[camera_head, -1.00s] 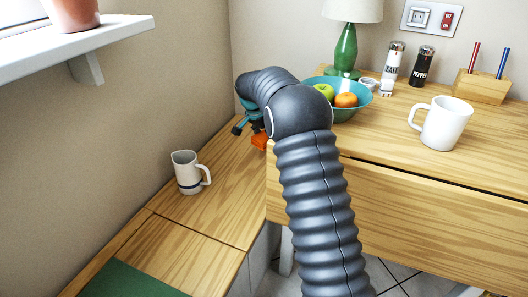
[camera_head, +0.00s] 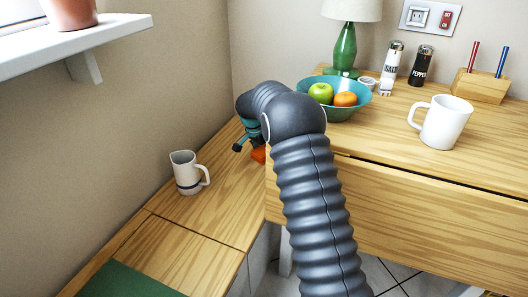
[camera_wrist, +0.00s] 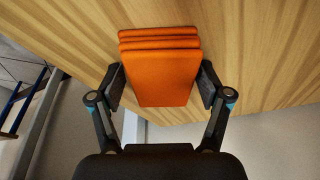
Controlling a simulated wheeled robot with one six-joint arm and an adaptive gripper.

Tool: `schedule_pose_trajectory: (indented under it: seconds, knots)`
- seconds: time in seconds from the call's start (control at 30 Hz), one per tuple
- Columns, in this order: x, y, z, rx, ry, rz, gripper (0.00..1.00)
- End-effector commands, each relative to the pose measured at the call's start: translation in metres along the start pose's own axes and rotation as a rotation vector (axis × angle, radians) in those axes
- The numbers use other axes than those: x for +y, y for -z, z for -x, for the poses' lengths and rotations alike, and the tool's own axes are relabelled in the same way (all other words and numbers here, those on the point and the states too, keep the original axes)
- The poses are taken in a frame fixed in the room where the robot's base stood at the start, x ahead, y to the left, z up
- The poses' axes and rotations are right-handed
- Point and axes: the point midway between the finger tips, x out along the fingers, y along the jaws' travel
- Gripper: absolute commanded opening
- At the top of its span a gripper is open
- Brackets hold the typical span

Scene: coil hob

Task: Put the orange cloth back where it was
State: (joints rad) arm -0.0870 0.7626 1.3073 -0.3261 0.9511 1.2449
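The orange cloth (camera_wrist: 160,72) is a folded, layered block between the two fingers of my gripper (camera_wrist: 161,88) in the wrist view. The finger pads press against its left and right sides, so the gripper is shut on it. In the head view, only a small part of the cloth (camera_head: 259,155) shows beneath my gripper (camera_head: 250,140), over the lower wooden counter (camera_head: 215,225) near the raised cabinet's left side. My own arm hides most of the gripper and cloth there. I cannot tell whether the cloth touches the counter.
A white jug (camera_head: 187,174) stands on the lower counter, left of my gripper. A teal bowl (camera_head: 340,112) of fruit, a green lamp (camera_head: 345,52) and a white mug (camera_head: 441,122) stand on the raised top. Bare counter lies between jug and gripper.

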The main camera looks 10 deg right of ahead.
Motion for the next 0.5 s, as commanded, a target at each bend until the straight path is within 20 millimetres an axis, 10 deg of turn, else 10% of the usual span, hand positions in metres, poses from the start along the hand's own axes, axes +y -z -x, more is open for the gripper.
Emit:
schedule_pose_trajectory:
  seconds: [0.5]
  knots:
    - [-0.001,0.001,0.013,0.001,0.002,0.000,0.91]
